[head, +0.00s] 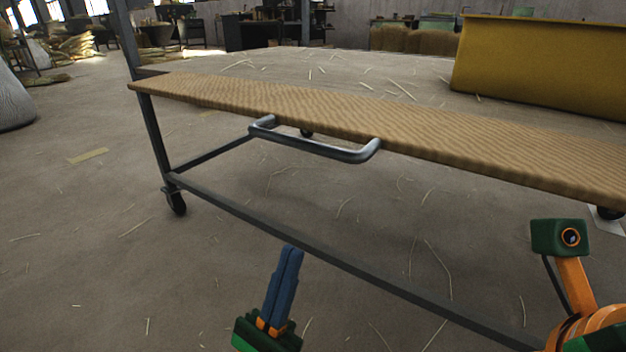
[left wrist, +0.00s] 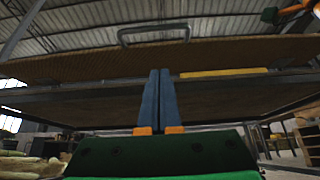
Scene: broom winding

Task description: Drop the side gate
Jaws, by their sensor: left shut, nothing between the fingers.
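The side gate (head: 420,135) is a long tan, ribbed panel on a dark metal cart frame (head: 155,130). Its bent metal handle (head: 315,147) sticks out from the panel's near edge. In the left wrist view the gate (left wrist: 90,66) spans the width, with the handle (left wrist: 153,30) above the fingers. My left gripper (head: 291,250) has blue fingers, shut and empty, below the handle and apart from it. The fingers (left wrist: 160,74) also show in the left wrist view. My right arm shows at the lower right of the head view; its fingers are not visible.
A yellow bin (head: 545,68) stands beyond the gate at the right. A low frame rail (head: 300,245) runs across below the gate, behind my left gripper. Caster wheels (head: 176,202) support the cart. The straw-strewn floor at the left is open.

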